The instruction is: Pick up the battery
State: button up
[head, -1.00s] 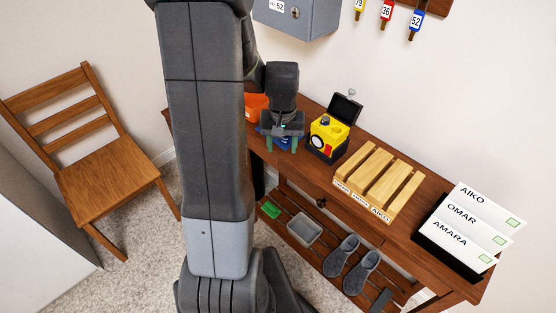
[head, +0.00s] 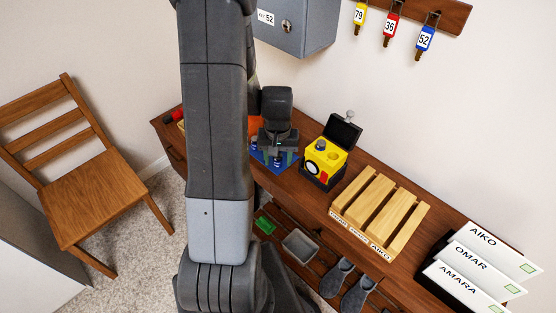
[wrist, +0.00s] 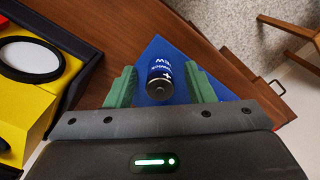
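The battery (wrist: 161,77) is a dark blue cylinder with white lettering including "NEW" and a grey end. In the wrist view it is over a blue mat (wrist: 153,51), between the two green fingers of my gripper (wrist: 162,86). The fingers are spread, with a visible gap on each side of the battery. In the head view my gripper (head: 276,158) is low over the blue mat (head: 259,158), left of a yellow box. There, my gripper and arm partly hide the mat, and I cannot clearly make out the battery.
The yellow box (head: 316,166) with an open black lid (head: 344,131) stands close right of my gripper. A slatted wooden rack (head: 365,208) and white name-labelled folders (head: 470,275) are farther right on the wooden table. A grey cabinet (head: 310,30) hangs above. A chair (head: 95,205) is left.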

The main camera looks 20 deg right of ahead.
grip_shut()
